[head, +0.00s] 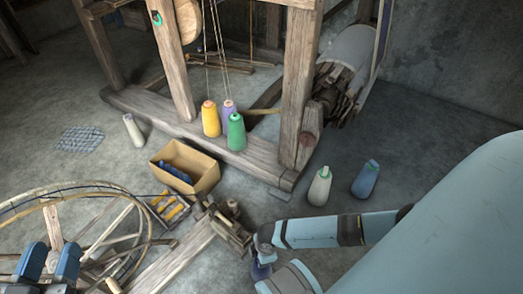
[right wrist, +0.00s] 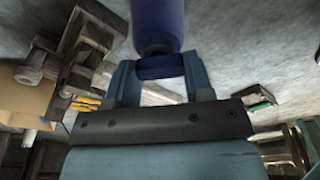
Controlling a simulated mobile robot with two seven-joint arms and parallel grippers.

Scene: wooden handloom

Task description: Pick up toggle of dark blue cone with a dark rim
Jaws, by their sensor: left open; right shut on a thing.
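The dark blue cone (right wrist: 158,20) is at the top of the right wrist view, its upper part out of the frame. A darker rim shows near its end, and its dark blue toggle (right wrist: 160,68) is between the two fingers of my right gripper (right wrist: 160,75). The gripper is shut on the toggle. In the head view, my right gripper (head: 262,262) is low in the middle, with a small dark blue part of the cone (head: 260,271) showing at it; the rest is hidden. My left gripper (head: 49,264) is open and empty at the lower left.
A cardboard box (head: 205,183) holds a dark blue item. A tray (head: 168,210) of yellow bobbins and a spinning wheel (head: 85,190) are left of my right gripper.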

